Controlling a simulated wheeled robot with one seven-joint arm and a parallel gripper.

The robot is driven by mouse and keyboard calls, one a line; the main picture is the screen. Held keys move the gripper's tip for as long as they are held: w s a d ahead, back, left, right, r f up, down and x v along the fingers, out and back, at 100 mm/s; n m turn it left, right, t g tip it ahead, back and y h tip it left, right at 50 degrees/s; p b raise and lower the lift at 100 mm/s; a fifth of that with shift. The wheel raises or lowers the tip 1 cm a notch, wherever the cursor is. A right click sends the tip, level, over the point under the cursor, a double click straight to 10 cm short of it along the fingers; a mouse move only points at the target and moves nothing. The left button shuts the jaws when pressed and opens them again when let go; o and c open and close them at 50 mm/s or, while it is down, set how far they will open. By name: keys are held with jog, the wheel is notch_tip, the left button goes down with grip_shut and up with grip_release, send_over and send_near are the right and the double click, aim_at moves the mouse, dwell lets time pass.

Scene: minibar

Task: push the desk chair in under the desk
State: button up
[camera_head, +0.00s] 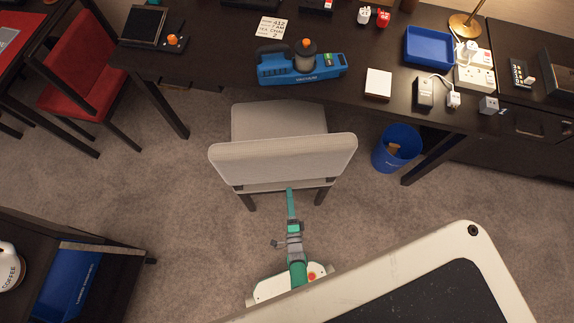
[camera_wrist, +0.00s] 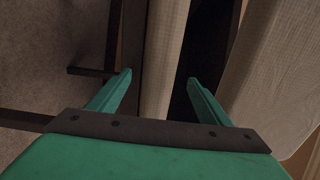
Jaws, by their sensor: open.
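The desk chair (camera_head: 283,160) has a light grey seat and backrest on dark legs. Its backrest faces me, and the front of its seat reaches the near edge of the dark desk (camera_head: 215,68). My gripper (camera_head: 290,192) is at the lower edge of the backrest, near its middle. In the wrist view my gripper (camera_wrist: 158,85) has its two green fingers apart, with pale chair fabric (camera_wrist: 165,50) and a dark frame part beyond and between them. I cannot tell whether the fingers touch the chair.
A blue bin (camera_head: 397,148) stands on the carpet right of the chair. A red chair (camera_head: 80,70) is at the upper left. A dark cabinet (camera_head: 110,254) is at lower left. A blue tool (camera_head: 300,68) lies on the desk. Carpet left of the chair is clear.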

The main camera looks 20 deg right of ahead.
jog(key=v, duration=0.6)
jog(key=shift+s, duration=0.35)
jog(key=shift+a, duration=0.15)
jog(key=s+a+r+n+y, duration=0.1)
jog(key=s+a+r+n, duration=0.2)
jog(key=r+n, duration=0.4)
jog(key=s+a+r+n+g+y, duration=0.1)
jog(key=r+n, duration=0.6)
jog(key=r, duration=1.3)
jog(key=s+a+r+n+g+y, duration=0.1)
jog(key=s+a+r+n, duration=0.4)
jog(key=r, duration=0.9)
jog(key=shift+s+a+r+n+y, duration=0.3)
jog(key=shift+a+n+y, duration=0.5)
jog(key=shift+n, duration=0.2)
